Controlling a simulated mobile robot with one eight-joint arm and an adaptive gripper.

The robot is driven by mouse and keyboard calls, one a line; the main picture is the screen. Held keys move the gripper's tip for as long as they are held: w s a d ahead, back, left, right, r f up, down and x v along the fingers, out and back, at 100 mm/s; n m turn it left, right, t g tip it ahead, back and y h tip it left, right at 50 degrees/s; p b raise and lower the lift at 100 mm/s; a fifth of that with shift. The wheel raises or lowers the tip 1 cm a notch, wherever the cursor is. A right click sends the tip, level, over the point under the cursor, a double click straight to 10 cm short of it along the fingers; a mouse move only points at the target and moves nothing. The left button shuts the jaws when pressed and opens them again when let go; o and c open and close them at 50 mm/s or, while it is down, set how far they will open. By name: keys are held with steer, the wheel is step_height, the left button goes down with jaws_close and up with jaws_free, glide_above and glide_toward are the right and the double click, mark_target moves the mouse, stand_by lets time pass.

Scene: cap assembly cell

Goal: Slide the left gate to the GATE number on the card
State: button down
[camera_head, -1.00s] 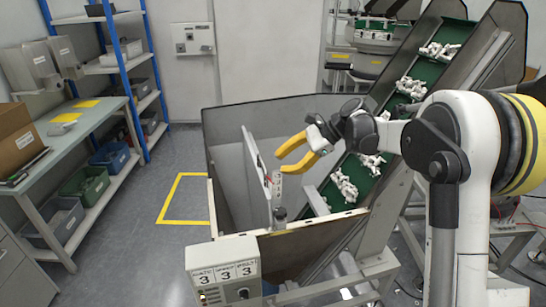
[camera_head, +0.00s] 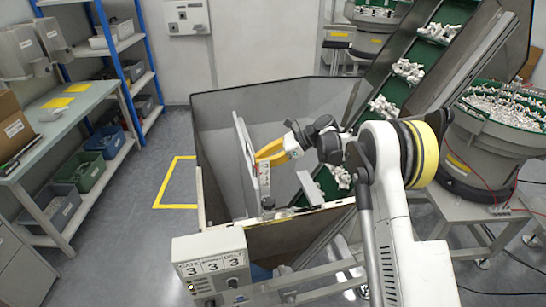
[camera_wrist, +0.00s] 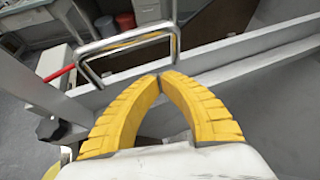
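The left gate (camera_head: 241,150) is a pale upright panel in the hopper, in the head view. A small strip with markings (camera_head: 264,178) stands by its near edge, too small to read, with a dark knob (camera_head: 267,202) below. The card (camera_head: 210,266) on the front box reads GATE 3, with two more 3s beside it. My gripper (camera_head: 259,155) is at the gate's right face. In the wrist view my gripper's yellow fingertips (camera_wrist: 160,76) meet beside a bent metal handle (camera_wrist: 128,42). I see nothing between them; whether they touch the handle is unclear.
The hopper's walls (camera_head: 290,108) surround the gate, and its front rim (camera_head: 300,211) lies below my arm. A green-belted conveyor (camera_head: 395,90) rises on the right. A bowl feeder (camera_head: 510,115) stands farther right. A bench (camera_head: 75,115) is at the left.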

steer(key=shift+a+r, duration=0.4)
steer(key=shift+r, duration=0.45)
steer(key=shift+a+r, duration=0.35)
steer(key=shift+r, duration=0.45)
steer(key=shift+r, duration=0.1)
step_height(320, 180, up, 3)
steer(key=shift+r+p, duration=0.15)
steer(key=shift+p, duration=0.3)
